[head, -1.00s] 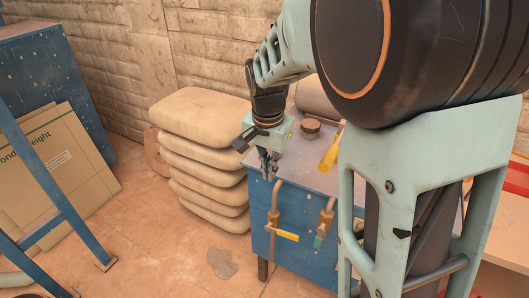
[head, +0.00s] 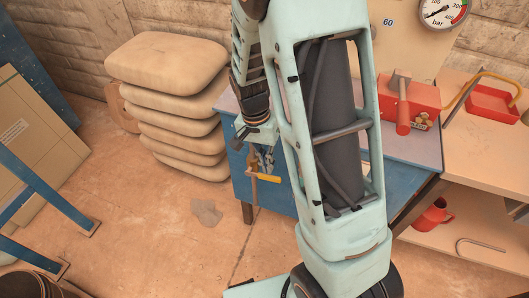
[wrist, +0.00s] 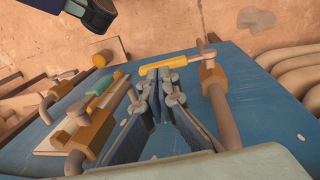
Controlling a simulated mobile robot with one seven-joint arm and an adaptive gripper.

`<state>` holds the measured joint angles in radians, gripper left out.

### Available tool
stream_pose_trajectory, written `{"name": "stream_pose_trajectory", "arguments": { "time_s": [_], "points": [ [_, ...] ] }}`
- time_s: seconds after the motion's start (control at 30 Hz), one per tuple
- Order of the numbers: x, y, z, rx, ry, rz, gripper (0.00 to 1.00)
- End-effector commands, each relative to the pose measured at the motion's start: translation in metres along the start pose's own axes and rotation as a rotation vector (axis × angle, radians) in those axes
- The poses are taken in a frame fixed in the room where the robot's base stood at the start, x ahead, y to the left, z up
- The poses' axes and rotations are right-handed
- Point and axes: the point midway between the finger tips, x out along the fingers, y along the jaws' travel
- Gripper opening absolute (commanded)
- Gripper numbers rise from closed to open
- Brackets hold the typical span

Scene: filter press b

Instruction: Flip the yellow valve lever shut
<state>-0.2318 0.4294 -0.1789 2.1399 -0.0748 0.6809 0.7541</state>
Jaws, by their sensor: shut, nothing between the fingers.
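The yellow valve lever (head: 265,178) sticks out to the right of its pipe on the front of the blue bench, across the line of the pipe. In the wrist view the yellow lever (wrist: 163,63) reaches left from a brass valve (wrist: 213,77). My gripper (head: 264,165) is just above the lever in the head view. In the wrist view its fingertips (wrist: 158,72) are together and empty, close beside the lever's free half. I cannot tell whether they touch it. My arm hides much of the bench front in the head view.
A second brass valve with a green lever (wrist: 103,88) sits to the left in the wrist view. A stack of sacks (head: 168,70) stands left of the blue bench (head: 408,150). A blue frame (head: 45,195) stands far left, with open floor between.

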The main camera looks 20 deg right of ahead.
Motion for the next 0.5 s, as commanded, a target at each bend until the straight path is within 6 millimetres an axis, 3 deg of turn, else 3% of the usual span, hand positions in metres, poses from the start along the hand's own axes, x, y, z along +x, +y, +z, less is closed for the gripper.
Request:
{"name": "stream_pose_trajectory", "arguments": {
  "time_s": [0.2, 0.5],
  "points": [
    [0.022, 0.000, 0.000, 0.000, -0.002, 0.001, 0.00],
    [0.024, 0.000, 0.000, 0.000, 0.000, 0.000, 0.00]
  ]
}}
